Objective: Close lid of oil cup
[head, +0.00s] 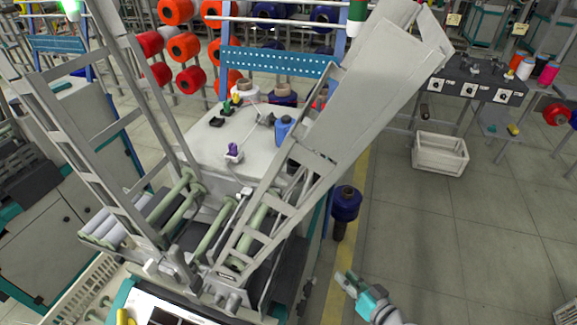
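No oil cup or lid can be made out for certain in the head view. A small whitish holder with a purple top (233,152) sits on the pale machine table; I cannot tell whether it is the oil cup. My gripper (346,281) is at the bottom, right of the winding machine (225,272), over the floor and apart from the machine.
Tall grey metal frames (345,95) rise from the machine. A blue bobbin (346,203) stands right of it. A white crate (440,153) lies on the floor near a dark control table (475,88). The grey floor at right is mostly clear.

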